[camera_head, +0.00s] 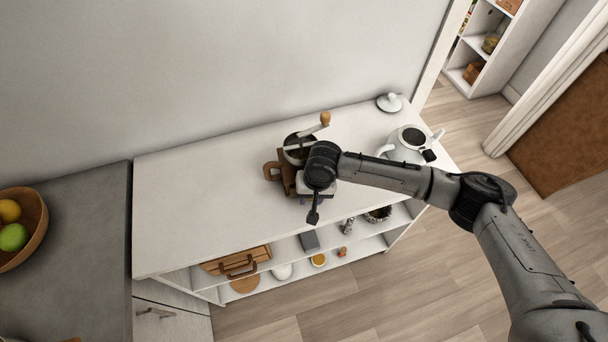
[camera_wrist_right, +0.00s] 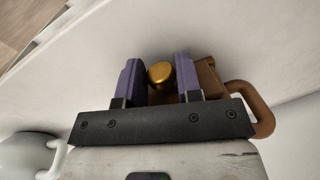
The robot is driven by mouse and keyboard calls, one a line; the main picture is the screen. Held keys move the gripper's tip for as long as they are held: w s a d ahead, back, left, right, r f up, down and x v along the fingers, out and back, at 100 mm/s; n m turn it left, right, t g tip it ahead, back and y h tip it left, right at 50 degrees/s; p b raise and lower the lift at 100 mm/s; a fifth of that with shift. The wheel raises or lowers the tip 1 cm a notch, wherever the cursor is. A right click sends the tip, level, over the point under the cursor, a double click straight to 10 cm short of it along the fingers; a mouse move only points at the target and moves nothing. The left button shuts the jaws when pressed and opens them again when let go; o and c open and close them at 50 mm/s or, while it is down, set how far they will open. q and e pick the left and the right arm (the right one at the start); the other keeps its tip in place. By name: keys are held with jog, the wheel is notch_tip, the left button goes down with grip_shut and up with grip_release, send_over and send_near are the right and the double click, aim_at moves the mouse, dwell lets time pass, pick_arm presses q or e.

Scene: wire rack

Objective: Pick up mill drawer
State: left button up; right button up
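The coffee mill (camera_head: 283,167) stands on the white rack top, with a brown wooden body, a side handle and a crank with a wooden knob. My right gripper (camera_head: 303,201) is at the mill's front, and my wrist hides part of the mill. In the right wrist view, the mill drawer's round gold knob (camera_wrist_right: 160,75) lies between the two purple fingers of my right gripper (camera_wrist_right: 158,72). The fingers are apart, one on each side of the knob. I cannot tell whether they touch it. The drawer front is mostly hidden. My left gripper is not in view.
A white teapot (camera_head: 407,146) stands right of the mill, close to my right forearm, with a white lid (camera_head: 389,103) behind it. The rack top (camera_head: 195,195) is clear on the left. Lower shelves hold a wooden tray (camera_head: 238,261) and small items. A fruit bowl (camera_head: 35,222) is far left.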

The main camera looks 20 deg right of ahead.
grip_shut()
jog(key=shift+r, duration=0.15)
